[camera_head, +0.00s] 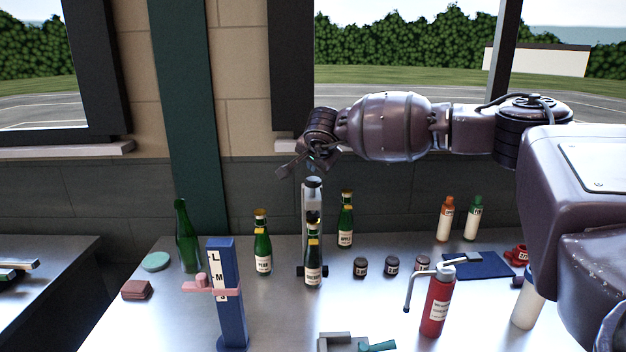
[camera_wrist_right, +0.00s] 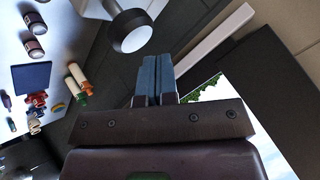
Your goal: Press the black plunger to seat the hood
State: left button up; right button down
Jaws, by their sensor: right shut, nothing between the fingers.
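The black plunger (camera_head: 312,183) sits at the top of a pale upright column (camera_head: 312,205) in the middle of the table. In the right wrist view a black round knob with a pale face (camera_wrist_right: 130,33), apparently the plunger, lies just left of the fingertips. A green bottle (camera_head: 313,268) with a dark top (camera_head: 313,218) stands upright in front of the column. Whether its hood is fully down cannot be told. My right gripper (camera_head: 313,164) is just above the plunger, apparently apart from it. Its blue fingers (camera_wrist_right: 158,78) are shut and empty. My left gripper is not in view.
Green bottles (camera_head: 263,250) (camera_head: 345,225) stand either side of the column. A blue gauge post (camera_head: 226,300) is at front left, a red bottle with a lever (camera_head: 437,305) at front right. Small dark jars (camera_head: 392,265) stand to the right. The wall is close behind.

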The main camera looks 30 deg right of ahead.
jog(key=shift+f, duration=0.4)
jog(key=shift+f+b, duration=0.1)
jog(key=shift+b, duration=0.2)
jog(key=shift+f, duration=0.15)
dwell(0.4)
